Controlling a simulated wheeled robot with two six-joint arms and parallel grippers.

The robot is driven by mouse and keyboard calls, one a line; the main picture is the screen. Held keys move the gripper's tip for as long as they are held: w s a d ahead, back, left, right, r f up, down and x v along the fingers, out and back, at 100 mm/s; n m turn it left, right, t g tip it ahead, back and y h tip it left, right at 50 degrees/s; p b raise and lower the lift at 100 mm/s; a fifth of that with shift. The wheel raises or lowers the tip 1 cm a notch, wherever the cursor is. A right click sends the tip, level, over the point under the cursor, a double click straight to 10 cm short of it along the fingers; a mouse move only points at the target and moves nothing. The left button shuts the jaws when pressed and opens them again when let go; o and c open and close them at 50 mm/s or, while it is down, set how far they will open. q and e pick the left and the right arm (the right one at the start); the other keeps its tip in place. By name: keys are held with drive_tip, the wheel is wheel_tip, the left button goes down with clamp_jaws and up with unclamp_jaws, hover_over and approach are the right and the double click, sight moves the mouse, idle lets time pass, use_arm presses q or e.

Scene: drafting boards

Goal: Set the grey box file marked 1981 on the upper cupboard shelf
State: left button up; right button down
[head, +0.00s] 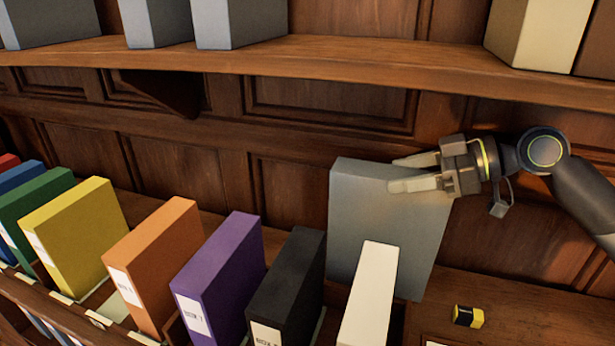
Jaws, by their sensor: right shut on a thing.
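A large grey box file (400,235) stands upright behind a white file, near the right of the lower row. No 1981 mark shows on the faces that I see. My right gripper (396,175) comes in from the right and is shut on the grey box file at its top edge. The white file hides part of its lower front, so I cannot tell whether its base touches the surface. The upper shelf (330,62) runs across the top of the view. My left gripper is not in view.
Grey boxes (240,25) stand on the upper shelf at left, and a cream box (530,35) at right; the shelf between is bare. Below are yellow (75,235), orange (155,260), purple (222,275), black (290,285) and white (370,295) files. A yellow-black object (468,316) lies right.

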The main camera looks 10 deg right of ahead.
drive_tip(key=a+r+p+x, duration=0.1)
drive_tip(key=r+p+x, duration=0.2)
drive_tip(key=x, duration=1.3)
drive_tip(key=p, duration=0.3)
drive_tip(key=shift+w+p, duration=0.3)
drive_tip(key=shift+w, duration=0.1)
drive_tip(key=shift+a+f, duration=0.1)
drive_tip(key=shift+f, duration=0.05)
drive_tip(key=c, duration=0.8)
unclamp_jaws()
drive_tip(key=shift+f, duration=0.1)
drive_tip(key=shift+c, duration=0.2)
drive_tip(key=shift+o, duration=1.3)
